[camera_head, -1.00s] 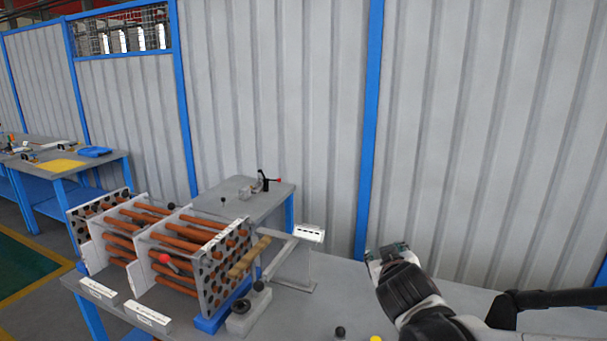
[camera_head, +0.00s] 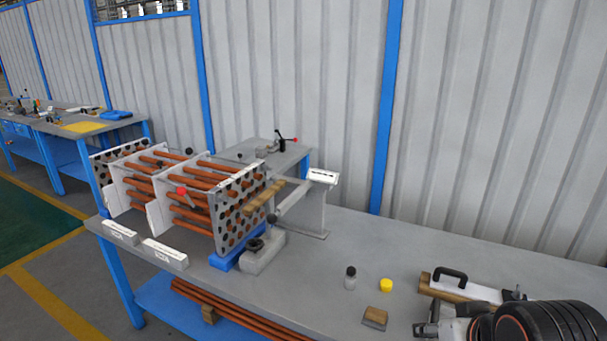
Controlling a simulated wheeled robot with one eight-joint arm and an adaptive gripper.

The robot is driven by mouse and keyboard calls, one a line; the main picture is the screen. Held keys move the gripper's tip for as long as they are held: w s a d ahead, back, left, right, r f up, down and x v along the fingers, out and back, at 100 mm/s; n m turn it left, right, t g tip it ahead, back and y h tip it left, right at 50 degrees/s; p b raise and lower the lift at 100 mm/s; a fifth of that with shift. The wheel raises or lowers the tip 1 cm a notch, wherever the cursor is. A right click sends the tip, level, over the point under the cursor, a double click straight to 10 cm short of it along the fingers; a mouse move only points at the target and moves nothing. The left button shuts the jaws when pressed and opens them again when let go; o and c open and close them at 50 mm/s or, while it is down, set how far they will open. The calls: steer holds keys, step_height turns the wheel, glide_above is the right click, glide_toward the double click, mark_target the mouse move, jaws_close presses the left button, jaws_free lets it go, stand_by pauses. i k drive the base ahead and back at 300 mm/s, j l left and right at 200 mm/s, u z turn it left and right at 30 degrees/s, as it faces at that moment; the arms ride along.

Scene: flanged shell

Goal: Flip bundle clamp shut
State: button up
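The tube bundle (camera_head: 190,168), orange tubes through grey perforated plates, lies on the grey workbench at left. A lever with a red ball knob (camera_head: 182,191) shows at its front side. I cannot tell for certain which is the bundle clamp, or whether either is shut. My gripper (camera_head: 428,327) is low at the right front of the bench, far from both levers. Its fingers are small and partly cut off by the lower edge, so their opening is unclear.
A black-capped bottle (camera_head: 350,278), a yellow cap (camera_head: 386,285) and a wooden-topped block (camera_head: 375,317) lie left of my gripper. A black-handled tool (camera_head: 449,283) lies behind it. A grey block with a black knob (camera_head: 263,250) stands before the bundle.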

mark_target(181, 191)
steer(key=u, duration=1.25)
